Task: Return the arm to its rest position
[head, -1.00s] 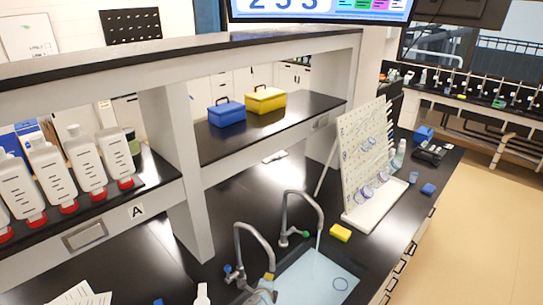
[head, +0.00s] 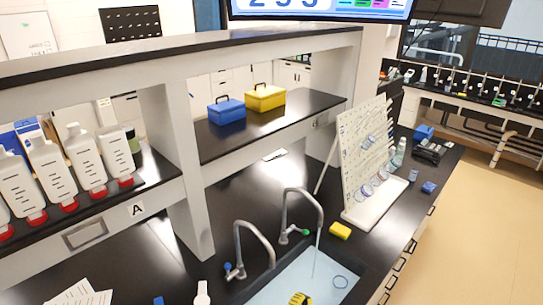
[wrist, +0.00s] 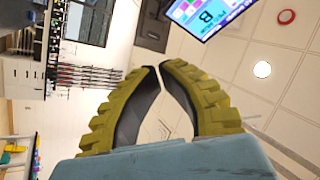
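My gripper (wrist: 160,67) fills the middle of the wrist view, with two ridged yellow fingers on a blue-grey body. Its fingertips almost meet, with a thin gap, and nothing is between them. In the head view only a yellow and black part of the gripper (head: 299,299) shows at the bottom edge, over the sink; the rest is cut off. The front tap (head: 253,240) has a blue handle, and the rear tap (head: 302,198) has a green one. A thin stream of water runs from the rear tap into the pale blue sink (head: 335,268).
A yellow sponge (head: 340,230) and a white peg rack (head: 363,155) stand right of the sink. A shelf divider (head: 186,170) rises behind the taps. White bottles (head: 52,172) line the left shelf. The wrist view faces the ceiling and a hanging screen (wrist: 208,14).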

